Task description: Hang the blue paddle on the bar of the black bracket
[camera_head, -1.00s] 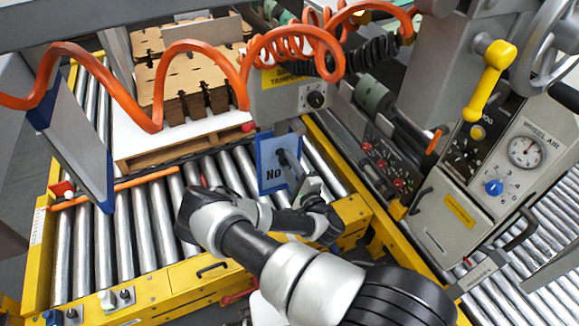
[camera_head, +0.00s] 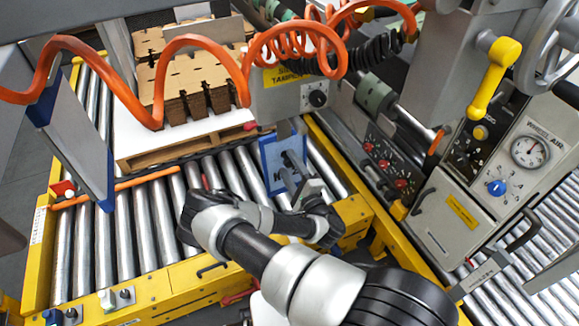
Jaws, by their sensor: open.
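The blue paddle (camera_head: 268,157) shows in the head view just beyond my gripper, below the grey control box, with its face toward the camera. Its lettering is mostly covered by my gripper. My gripper (camera_head: 289,168) is open, with its dark fingers in front of the paddle's face. I cannot tell whether the fingers touch it. The black bracket and its bar cannot be made out clearly around the paddle's top edge, so I cannot tell whether the paddle hangs on the bar.
Steel rollers (camera_head: 150,230) in a yellow frame lie under and left of my arm. A pallet with brown sheets (camera_head: 190,85) stands behind. A grey box (camera_head: 290,97) and orange coiled hose (camera_head: 300,45) are above the paddle. A control cabinet (camera_head: 455,185) stands right.

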